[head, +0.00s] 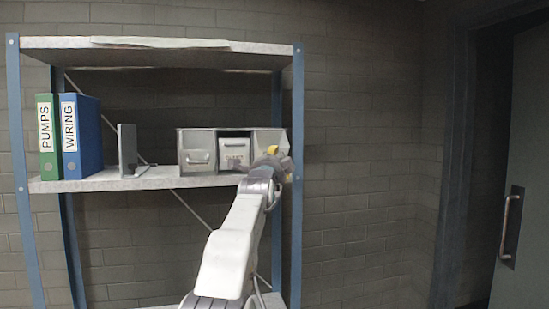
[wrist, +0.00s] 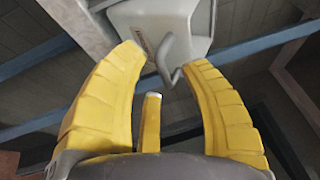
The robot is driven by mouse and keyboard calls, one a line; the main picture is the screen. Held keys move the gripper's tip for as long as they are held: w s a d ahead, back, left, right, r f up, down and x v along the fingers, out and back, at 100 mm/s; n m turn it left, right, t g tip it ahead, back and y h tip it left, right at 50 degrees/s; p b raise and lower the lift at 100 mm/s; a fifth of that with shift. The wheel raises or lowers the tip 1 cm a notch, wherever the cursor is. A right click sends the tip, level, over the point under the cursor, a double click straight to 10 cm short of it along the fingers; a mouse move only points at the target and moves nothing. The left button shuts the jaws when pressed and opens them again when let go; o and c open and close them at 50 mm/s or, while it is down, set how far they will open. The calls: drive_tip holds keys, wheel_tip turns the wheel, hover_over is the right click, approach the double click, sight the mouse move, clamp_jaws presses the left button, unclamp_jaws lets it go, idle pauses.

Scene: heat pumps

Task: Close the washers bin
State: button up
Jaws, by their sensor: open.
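A grey unit of small bins (head: 224,131) stands on the shelf in the head view. The left bin (head: 197,161) has a bar handle, and the middle bin (head: 236,150) has a pale front with small lettering that I cannot read for sure. The right bin (head: 270,139) is largely hidden behind my gripper (head: 273,155), so I cannot tell there how far out it is. The wrist view shows a grey bin (wrist: 190,18) with a label and a bent handle (wrist: 166,62). My gripper (wrist: 163,58) is open, its yellow fingers either side of the handle; contact is unclear.
The bins stand on a pale shelf board (head: 150,179) between blue posts (head: 298,120). A green binder (head: 47,150), a blue binder (head: 83,150) and a grey bookend (head: 128,150) stand to the left. A door (head: 520,180) is at the far right.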

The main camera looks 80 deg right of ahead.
drive_tip(key=shift+o, duration=0.3)
drive_tip(key=shift+d, duration=0.2)
clamp_jaws()
drive_tip(key=shift+a, duration=0.1)
